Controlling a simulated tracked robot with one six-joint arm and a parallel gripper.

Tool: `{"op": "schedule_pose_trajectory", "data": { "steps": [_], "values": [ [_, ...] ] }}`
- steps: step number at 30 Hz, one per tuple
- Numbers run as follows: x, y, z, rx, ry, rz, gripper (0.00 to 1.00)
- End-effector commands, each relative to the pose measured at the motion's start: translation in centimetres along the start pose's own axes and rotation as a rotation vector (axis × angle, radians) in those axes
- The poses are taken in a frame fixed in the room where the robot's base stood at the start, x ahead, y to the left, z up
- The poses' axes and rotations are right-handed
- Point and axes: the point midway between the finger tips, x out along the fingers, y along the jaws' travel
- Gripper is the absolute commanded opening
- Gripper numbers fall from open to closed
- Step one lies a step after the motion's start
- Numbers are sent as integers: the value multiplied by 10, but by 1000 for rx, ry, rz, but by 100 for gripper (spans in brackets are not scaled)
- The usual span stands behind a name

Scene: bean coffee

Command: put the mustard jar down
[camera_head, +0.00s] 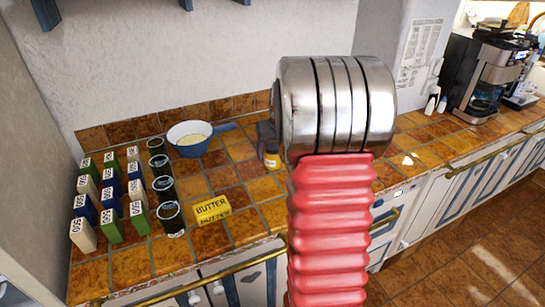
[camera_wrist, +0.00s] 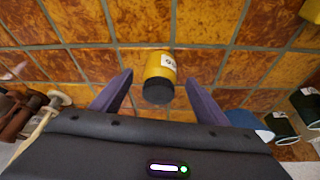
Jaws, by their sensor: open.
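The mustard jar (camera_head: 272,160) is small and yellow with a dark lid. It appears upright on the orange-brown tiled counter (camera_head: 240,150), just left of my arm. In the wrist view the jar (camera_wrist: 158,64) sits between the two purple-grey fingers of my gripper (camera_wrist: 159,78). The fingers are spread, with a visible gap on each side of the jar. In the head view my gripper (camera_head: 265,135) shows only as a dark part beside the jar, and my arm hides the rest.
A blue-handled pan (camera_head: 193,148), several dark cups (camera_head: 164,188), a yellow butter pack (camera_head: 211,209) and rows of labelled boxes (camera_head: 110,205) stand left of the jar. A coffee machine (camera_head: 488,80) is at far right. The wall (camera_head: 200,50) rises behind.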

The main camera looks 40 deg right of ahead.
Motion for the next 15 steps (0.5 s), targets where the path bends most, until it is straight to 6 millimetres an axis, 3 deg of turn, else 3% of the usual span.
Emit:
{"op": "schedule_pose_trajectory", "data": {
  "steps": [9,15],
  "values": [
    [37,-2,-4,-1,-3,-2,68],
    [48,-1,-4,-1,0,-1,68]
  ]
}}
